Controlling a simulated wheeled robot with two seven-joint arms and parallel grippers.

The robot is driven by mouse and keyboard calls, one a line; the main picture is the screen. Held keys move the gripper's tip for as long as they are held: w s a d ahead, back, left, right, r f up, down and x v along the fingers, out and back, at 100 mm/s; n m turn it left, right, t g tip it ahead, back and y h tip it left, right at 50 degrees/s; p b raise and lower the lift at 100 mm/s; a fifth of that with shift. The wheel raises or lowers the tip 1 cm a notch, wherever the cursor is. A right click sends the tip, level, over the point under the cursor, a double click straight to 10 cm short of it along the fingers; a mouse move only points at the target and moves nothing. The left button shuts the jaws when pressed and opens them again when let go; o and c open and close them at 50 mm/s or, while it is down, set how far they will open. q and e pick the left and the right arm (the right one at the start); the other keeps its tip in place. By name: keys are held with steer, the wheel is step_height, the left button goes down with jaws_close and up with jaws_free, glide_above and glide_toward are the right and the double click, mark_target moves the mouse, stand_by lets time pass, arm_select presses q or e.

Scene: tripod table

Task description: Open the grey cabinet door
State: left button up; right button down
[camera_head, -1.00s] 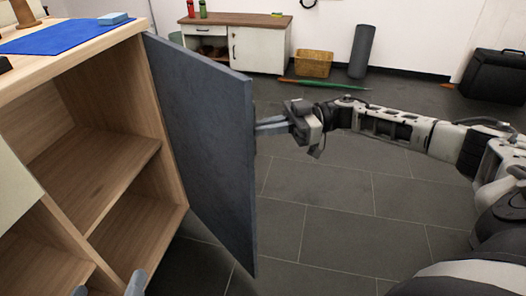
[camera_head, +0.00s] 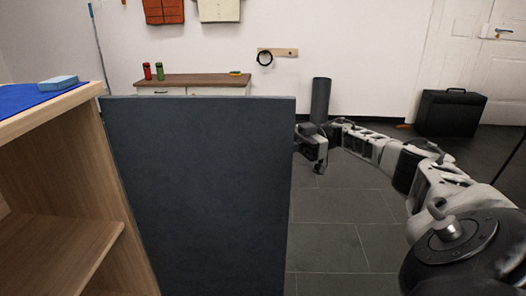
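The grey cabinet door (camera_head: 205,200) stands open, swung out from the front edge of the wooden cabinet (camera_head: 85,170). Its broad face fills the middle of the head view, and the cabinet's shelves show at the left. My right gripper (camera_head: 303,140) is at the far right edge of the door. Its fingertips and the door's handle are hidden behind the door, so I cannot tell whether it grips anything. My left gripper is not in view.
A blue mat (camera_head: 35,96) with a light-blue block (camera_head: 58,83) lies on the cabinet top. Behind stand a low sideboard (camera_head: 190,82), a dark cylinder (camera_head: 320,100) and a black case (camera_head: 450,112).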

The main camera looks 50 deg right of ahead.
steer(key=shift+w+a, duration=0.1)
steer(key=shift+a, duration=0.1)
steer(key=c, duration=1.5)
jaws_free()
steer(key=shift+d, duration=0.1)
